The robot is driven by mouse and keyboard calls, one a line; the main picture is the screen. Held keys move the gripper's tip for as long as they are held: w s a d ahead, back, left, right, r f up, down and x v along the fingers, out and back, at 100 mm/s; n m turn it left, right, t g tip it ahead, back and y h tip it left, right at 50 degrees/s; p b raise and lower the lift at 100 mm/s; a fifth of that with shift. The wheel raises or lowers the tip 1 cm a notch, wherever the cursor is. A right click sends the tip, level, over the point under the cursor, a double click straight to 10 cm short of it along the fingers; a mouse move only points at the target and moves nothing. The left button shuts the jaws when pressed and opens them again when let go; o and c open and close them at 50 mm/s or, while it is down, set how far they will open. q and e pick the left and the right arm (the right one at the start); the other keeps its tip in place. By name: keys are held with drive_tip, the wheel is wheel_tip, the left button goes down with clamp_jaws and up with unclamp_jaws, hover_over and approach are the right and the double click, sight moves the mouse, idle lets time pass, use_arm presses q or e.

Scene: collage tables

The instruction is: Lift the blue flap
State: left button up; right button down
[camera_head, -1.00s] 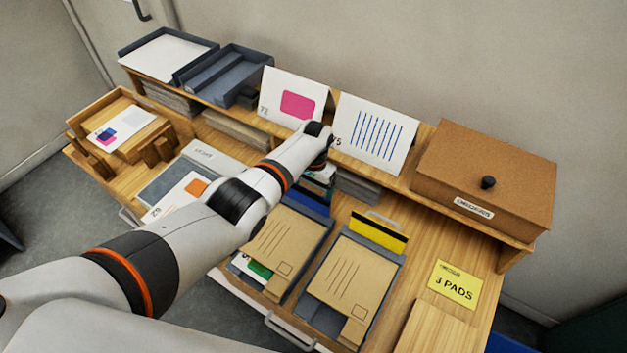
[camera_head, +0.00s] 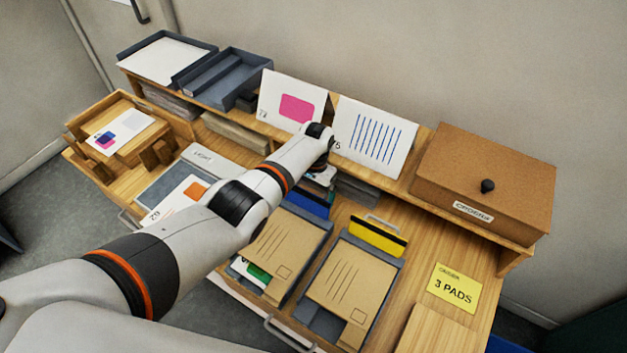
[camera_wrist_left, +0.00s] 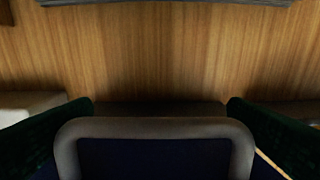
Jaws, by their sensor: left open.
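The blue flap (camera_head: 308,204) is on the grey tray with the left brown envelope, partly covered by my left arm in the head view. It also shows in the left wrist view as a dark blue panel (camera_wrist_left: 155,162) with a rounded grey handle (camera_wrist_left: 155,128). My left gripper (camera_head: 320,180) is above the flap's far end, mostly hidden under its wrist. In the left wrist view its two dark fingers (camera_wrist_left: 160,106) are apart, one on each side of the handle. Whether they touch it I cannot tell. My right gripper is not in view.
A yellow flap (camera_head: 378,236) with a grey handle is on the tray to the right. A raised shelf holds two cards (camera_head: 373,135) and a brown box (camera_head: 484,180) behind. A yellow "3 PADS" note (camera_head: 453,288) lies right. Bare wood shows around the note.

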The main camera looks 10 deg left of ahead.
use_arm(q)
wheel_tip(320, 180, up, 11)
drive_tip(key=w+p, duration=0.1)
drive_tip(key=shift+d, duration=0.25)
drive_tip(key=shift+r, duration=0.1)
idle(0.3)
